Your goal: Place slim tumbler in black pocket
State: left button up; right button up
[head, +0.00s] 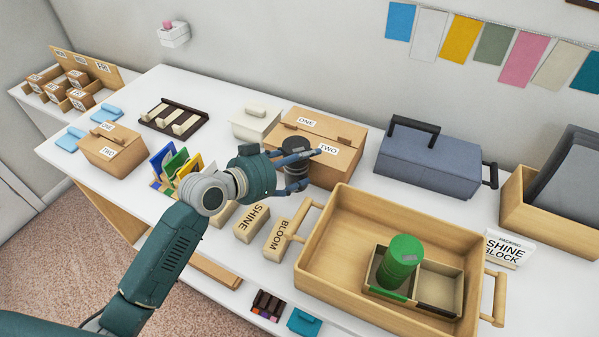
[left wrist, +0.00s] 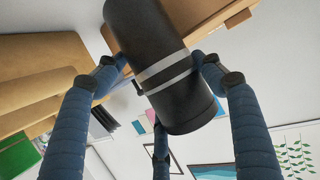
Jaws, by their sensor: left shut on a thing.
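A black tumbler (head: 295,146) with light grey bands is held by my left gripper (head: 298,170), beside the front of a cardboard box. It also shows in the left wrist view (left wrist: 165,70), with the fingers of the left gripper (left wrist: 165,85) closed around it. Whether its base touches the table cannot be told. The wooden tray (head: 330,232) at the right front holds a small divided box. Its left pocket has a green front tab and contains a green tumbler (head: 402,255). Its right pocket (head: 438,284), with a black front tab, is empty. My right gripper is not in view.
The cardboard box (head: 340,160) marked ONE and TWO stands right behind the held tumbler. Blocks marked SHINE (head: 251,223) and BLOOM (head: 278,240) stand left of the tray. A blue-grey toolbox (head: 425,168) is behind the tray.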

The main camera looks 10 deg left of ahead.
aim_at(292, 178)
pick_arm(q)
jog(key=shift+f, duration=2.15)
jog(key=shift+f, duration=0.2)
jog(key=o, duration=1.3)
jog(key=shift+o, duration=0.2)
jog(key=shift+r, duration=0.1)
